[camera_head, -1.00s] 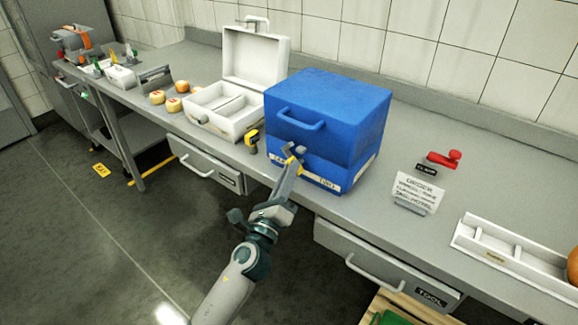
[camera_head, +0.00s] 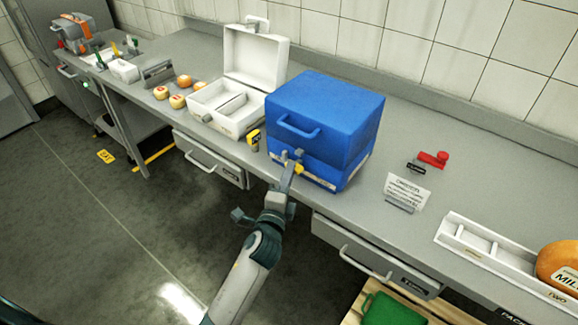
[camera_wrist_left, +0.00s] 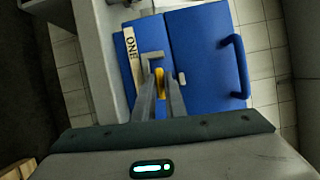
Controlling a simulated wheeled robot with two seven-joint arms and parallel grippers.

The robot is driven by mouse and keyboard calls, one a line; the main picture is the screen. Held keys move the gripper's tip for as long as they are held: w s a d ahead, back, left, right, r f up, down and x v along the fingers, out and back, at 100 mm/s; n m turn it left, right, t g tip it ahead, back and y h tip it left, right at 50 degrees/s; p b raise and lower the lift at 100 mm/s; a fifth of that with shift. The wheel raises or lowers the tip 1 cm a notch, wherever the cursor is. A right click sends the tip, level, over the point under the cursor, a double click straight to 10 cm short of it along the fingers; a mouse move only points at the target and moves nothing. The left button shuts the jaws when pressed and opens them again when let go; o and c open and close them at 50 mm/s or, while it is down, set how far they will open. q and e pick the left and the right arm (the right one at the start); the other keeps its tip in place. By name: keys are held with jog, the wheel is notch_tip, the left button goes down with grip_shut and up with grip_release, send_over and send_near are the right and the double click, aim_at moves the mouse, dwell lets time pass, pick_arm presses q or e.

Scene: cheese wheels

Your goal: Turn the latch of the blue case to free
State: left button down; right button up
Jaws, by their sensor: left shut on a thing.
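The blue case (camera_head: 325,120) stands closed on the grey bench, with a handle on the front of its lid and a pale label strip low on its front. My left gripper (camera_head: 291,162) is at the case's front, below the handle. In the left wrist view the blue case (camera_wrist_left: 205,60) lies ahead, its label reading "ONE". There my left gripper (camera_wrist_left: 158,85) is shut on the yellow latch (camera_wrist_left: 160,76), which sits between its fingers near the lid seam. The fingers hide part of the latch. My right gripper is not in view.
An open white case (camera_head: 228,105) stands just left of the blue case, with small cheese wheels (camera_head: 178,101) beyond it. A sign (camera_head: 405,192), a red object (camera_head: 433,159) and a white tray (camera_head: 490,250) are to the right. Drawer handles (camera_head: 365,265) jut from the bench front.

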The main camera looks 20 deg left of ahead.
pick_arm(q)
jog(key=shift+n+p, duration=0.4)
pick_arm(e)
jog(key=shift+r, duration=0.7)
pick_arm(q)
jog(key=c, duration=1.8)
grip_release()
jog(key=shift+a, duration=0.1)
jog(key=shift+s, duration=0.1)
